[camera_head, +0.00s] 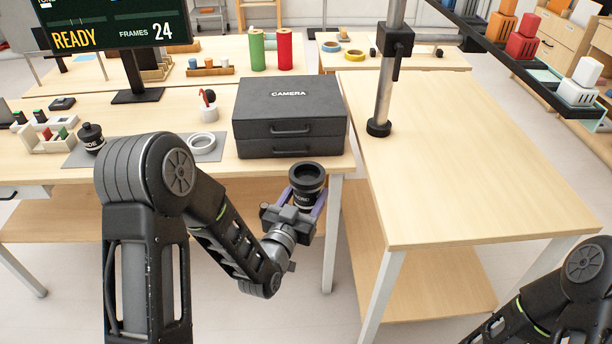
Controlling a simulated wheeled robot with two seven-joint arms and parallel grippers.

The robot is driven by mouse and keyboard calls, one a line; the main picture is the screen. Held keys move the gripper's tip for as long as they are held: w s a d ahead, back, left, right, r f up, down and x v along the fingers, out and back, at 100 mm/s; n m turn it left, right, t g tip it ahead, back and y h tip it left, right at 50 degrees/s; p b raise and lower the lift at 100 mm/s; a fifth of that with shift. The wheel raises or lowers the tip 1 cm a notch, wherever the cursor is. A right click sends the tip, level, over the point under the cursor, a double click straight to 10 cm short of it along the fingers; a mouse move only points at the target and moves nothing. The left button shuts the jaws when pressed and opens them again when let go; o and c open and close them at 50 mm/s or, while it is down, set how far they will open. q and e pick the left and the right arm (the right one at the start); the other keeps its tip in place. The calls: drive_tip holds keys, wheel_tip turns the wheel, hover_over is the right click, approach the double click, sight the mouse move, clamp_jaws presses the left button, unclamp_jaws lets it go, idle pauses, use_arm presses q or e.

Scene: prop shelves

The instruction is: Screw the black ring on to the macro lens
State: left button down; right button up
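My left gripper (306,197) has its purple fingers on both sides of a black lens (304,198) and holds it upright in front of the table, just below the camera case. White lettering on the lens is partly covered and too small to read surely. A wide black rim (307,174) tops this lens; I cannot tell whether it is a separate black ring or part of the lens. A second black lens, lettered like "WIDE" (91,139), stands on a grey mat at left. A white ring (202,142) lies to its right. My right gripper is out of view.
A black case marked "CAMERA" (289,118) stands at the table's right end. A tray of small items (44,134) is at far left. The right table (468,160) is mostly bare, with a metal post (385,95) near its left edge.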

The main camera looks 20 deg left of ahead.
use_arm(q)
drive_tip(key=shift+s+d+f+h, duration=0.3)
drive_tip(key=shift+d+f+h, duration=0.05)
drive_tip(key=shift+h, duration=0.05)
drive_tip(key=s+d+f+m+g+h, duration=0.4)
drive_tip(key=s+d+m+h, duration=0.3)
drive_tip(key=d, duration=0.5)
drive_tip(key=shift+s+d+f+h, duration=0.3)
drive_tip(key=shift+s+f+h, duration=0.25)
drive_tip(key=shift+s+h, duration=0.35)
drive_tip(key=shift+w, duration=0.15)
